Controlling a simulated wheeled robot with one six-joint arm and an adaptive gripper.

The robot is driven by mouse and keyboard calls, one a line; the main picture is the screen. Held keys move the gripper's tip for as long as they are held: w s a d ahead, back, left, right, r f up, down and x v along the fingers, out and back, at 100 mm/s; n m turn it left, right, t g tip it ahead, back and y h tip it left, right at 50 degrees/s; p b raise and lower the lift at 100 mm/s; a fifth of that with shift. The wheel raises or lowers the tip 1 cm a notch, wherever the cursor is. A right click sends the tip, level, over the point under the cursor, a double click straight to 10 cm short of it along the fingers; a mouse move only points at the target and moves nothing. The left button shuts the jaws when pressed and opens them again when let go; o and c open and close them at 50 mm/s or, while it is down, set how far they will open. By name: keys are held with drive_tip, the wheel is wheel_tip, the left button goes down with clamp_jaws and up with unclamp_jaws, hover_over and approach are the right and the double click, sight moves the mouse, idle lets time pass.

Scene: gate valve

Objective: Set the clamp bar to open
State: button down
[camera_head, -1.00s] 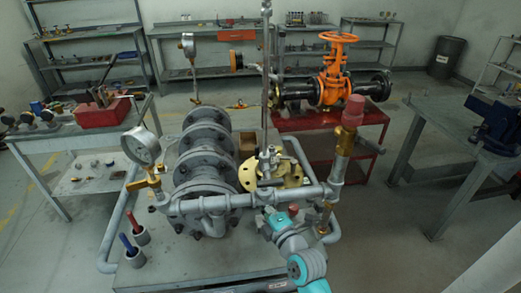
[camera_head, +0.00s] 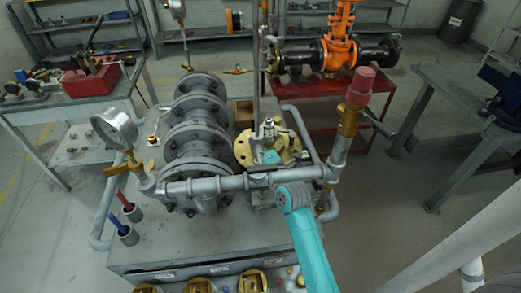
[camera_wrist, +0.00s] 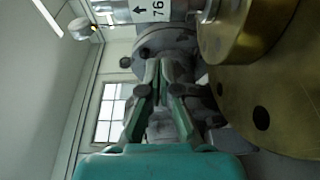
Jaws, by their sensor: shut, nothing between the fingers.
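I cannot make out the clamp bar for certain. A brass flange (camera_head: 245,148) with a grey metal fitting (camera_head: 268,130) on it stands behind the front pipe, right of the grey flanged body. My arm reaches over or under that pipe, and a small teal part shows just beyond it, beside the flange. My gripper (camera_wrist: 160,72) shows in the wrist view with its fingers together and empty. A large brass disc (camera_wrist: 265,85) fills the right of that view, close beside the fingers. Grey flanged metal (camera_wrist: 170,40) lies beyond the fingertips. The pipe and my wrist hide part of the assembly.
The horizontal grey pipe (camera_head: 230,184) crosses in front of the flange. A pressure gauge (camera_head: 114,128) stands left, and a red-capped brass valve (camera_head: 355,98) stands right. A thin upright rod (camera_head: 256,60) rises behind. Bare bench top (camera_head: 165,240) lies front left.

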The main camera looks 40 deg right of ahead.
drive_tip(key=w+d, duration=0.2)
drive_tip(key=w, duration=0.1)
drive_tip(key=w+d, duration=0.1)
drive_tip(key=w, duration=0.1)
drive_tip(key=shift+w+d, duration=0.1)
drive_tip(key=shift+d, duration=0.1)
drive_tip(key=shift+w+d, duration=0.3)
drive_tip(key=shift+d, duration=0.25)
